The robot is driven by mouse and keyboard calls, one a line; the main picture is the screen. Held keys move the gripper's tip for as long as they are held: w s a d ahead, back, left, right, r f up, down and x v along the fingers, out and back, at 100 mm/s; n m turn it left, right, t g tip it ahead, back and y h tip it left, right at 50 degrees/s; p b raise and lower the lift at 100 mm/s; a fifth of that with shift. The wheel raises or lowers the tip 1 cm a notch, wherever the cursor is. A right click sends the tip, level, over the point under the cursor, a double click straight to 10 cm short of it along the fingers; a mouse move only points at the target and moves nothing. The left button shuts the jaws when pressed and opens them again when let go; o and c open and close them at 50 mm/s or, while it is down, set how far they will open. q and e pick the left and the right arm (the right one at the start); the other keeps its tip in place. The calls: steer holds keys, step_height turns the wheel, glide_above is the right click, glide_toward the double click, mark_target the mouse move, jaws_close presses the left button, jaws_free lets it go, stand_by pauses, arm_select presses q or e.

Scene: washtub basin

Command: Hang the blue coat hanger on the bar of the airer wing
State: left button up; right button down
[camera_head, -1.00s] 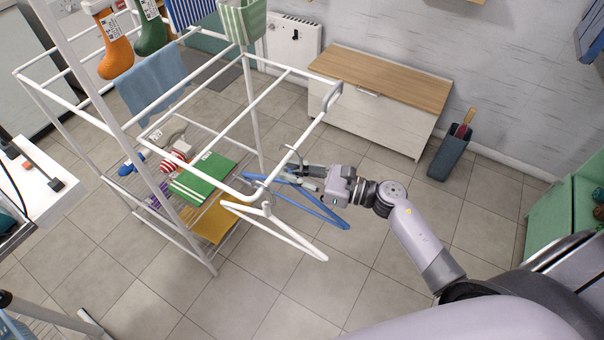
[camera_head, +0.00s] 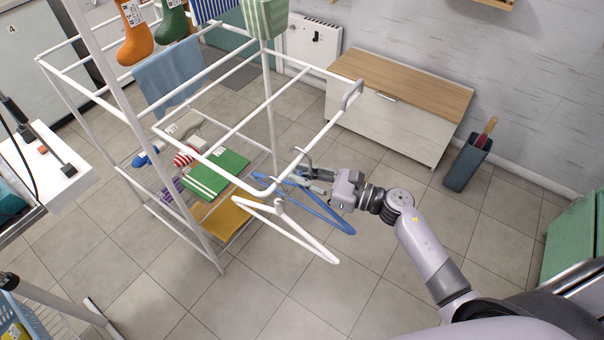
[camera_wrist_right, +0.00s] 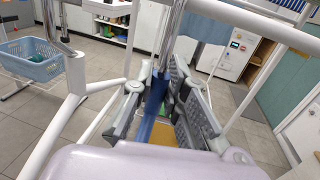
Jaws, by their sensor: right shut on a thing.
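The blue coat hanger (camera_head: 325,215) is in the grip of my right gripper (camera_head: 306,179), beside the outer bar (camera_head: 318,133) of the white airer wing. My right gripper's fingers are shut on the hanger's blue upper part, which also shows between the fingers in the right wrist view (camera_wrist_right: 154,98). The hanger's grey metal hook (camera_head: 302,154) is close to the bar; I cannot tell whether it is over it or touching. A white hanger (camera_head: 300,238) hangs at the wing's near corner, close to the blue one. My left gripper is not in view.
Socks (camera_head: 134,35) and a blue cloth (camera_head: 168,72) hang on the airer. Folded green cloth (camera_head: 216,174) and other items lie on its lower shelf. A wood-topped cabinet (camera_head: 400,85) stands behind. Floor (camera_head: 400,270) in front is open.

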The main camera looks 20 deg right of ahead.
steer(key=c, duration=1.5)
jaws_free()
